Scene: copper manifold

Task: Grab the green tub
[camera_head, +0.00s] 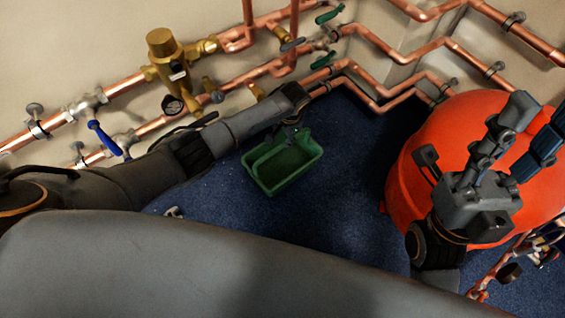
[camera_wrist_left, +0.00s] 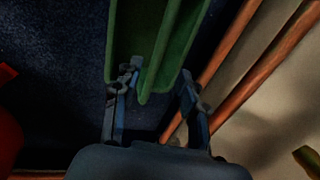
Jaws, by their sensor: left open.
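The green tub (camera_head: 276,182) is an open, rectangular container on the dark blue floor, near the middle of the head view. My left gripper (camera_head: 291,130) is at its far edge, with the arm reaching in from the left. In the left wrist view, the gripper's fingers (camera_wrist_left: 156,92) are apart, and a green ridge of the tub (camera_wrist_left: 150,45) extends into the gap between them. I cannot tell whether either finger touches it. My right gripper (camera_head: 518,135) is raised at the right, away from the tub; its jaw opening is unclear.
Copper pipes (camera_head: 275,66) with valves run along the beige wall just behind the tub. A blue lever valve (camera_head: 105,138) is at the left. A large orange-red tank (camera_head: 415,165) stands at the right. Blue floor (camera_head: 335,205) is clear in front of the tub.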

